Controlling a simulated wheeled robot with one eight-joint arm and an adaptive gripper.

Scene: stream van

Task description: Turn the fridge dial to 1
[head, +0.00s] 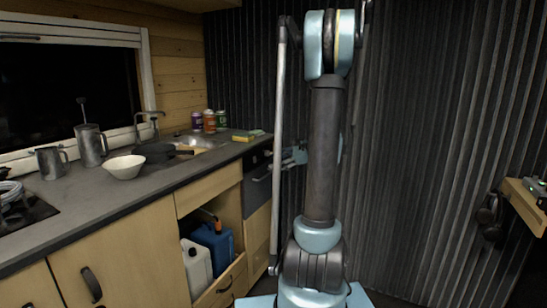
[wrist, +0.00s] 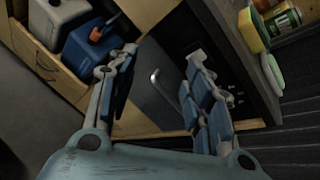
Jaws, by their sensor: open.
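In the head view the fridge (head: 258,166) is partly hidden by my arm. Small pale marks or knobs (wrist: 236,97) show on a dark strip beside my right finger. I cannot tell which is the dial or read its setting. My gripper (wrist: 163,57) is open and empty, its fingers spread on either side of the fridge front. It appears apart from the fridge.
An open cubby left of the fridge holds a white jug (head: 197,268) and a blue jug (head: 214,245). The counter (head: 110,192) above carries a white bowl (head: 125,167), metal jugs, cans and a sponge (head: 243,136). A wooden shelf (head: 526,200) juts out at the right.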

